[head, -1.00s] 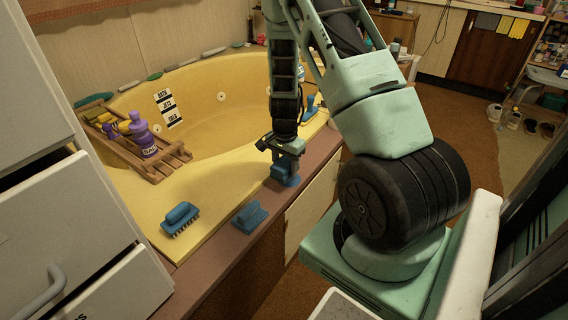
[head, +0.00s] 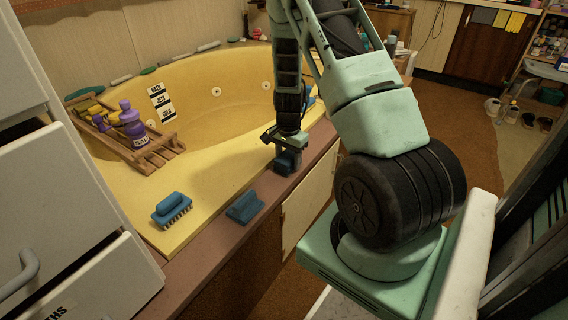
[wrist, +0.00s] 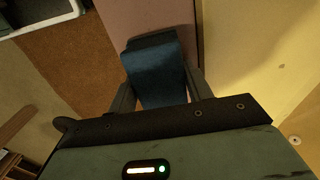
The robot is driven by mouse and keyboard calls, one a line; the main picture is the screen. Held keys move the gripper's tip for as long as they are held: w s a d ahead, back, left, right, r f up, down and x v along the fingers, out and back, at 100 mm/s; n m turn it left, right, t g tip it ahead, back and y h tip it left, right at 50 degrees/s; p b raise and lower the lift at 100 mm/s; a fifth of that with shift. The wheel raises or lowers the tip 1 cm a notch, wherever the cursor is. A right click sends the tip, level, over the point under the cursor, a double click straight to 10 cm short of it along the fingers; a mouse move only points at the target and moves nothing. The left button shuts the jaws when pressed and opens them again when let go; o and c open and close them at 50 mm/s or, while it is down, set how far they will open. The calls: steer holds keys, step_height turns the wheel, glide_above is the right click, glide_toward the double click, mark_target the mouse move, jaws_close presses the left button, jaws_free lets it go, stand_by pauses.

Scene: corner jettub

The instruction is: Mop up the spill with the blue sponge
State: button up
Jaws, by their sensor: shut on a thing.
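My gripper (head: 288,158) points down over the brown ledge along the tub's front. It is shut on a blue block (wrist: 158,75), apparently the blue sponge, which also shows under the fingers in the head view (head: 286,164). In the wrist view the block sits between the two fingers, its far end dark. It is at or just above the ledge; I cannot tell whether it touches. I cannot make out a spill in either view.
A blue brush (head: 172,210) lies on the yellow tub's (head: 215,185) near rim. Another blue wedge-shaped tool (head: 244,207) lies on the brown ledge (head: 215,238). A wooden rack (head: 165,160) with a purple bottle (head: 133,127) spans the tub. Grey drawers (head: 75,215) stand open at left.

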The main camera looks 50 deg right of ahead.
mark_target(281, 161)
steer(key=shift+d, duration=0.5)
steer(key=shift+s+a+b, duration=0.1)
steer(key=shift+a+b, duration=0.25)
steer(key=shift+a, duration=1.95)
steer(key=shift+d+p, duration=0.3)
steer(key=shift+d, duration=2.2)
steer(key=a, duration=0.2)
steer(key=shift+a+p, duration=0.3)
step_height(281, 161, up, 7)
steer(key=p, duration=0.6)
steer(key=shift+f, duration=0.15)
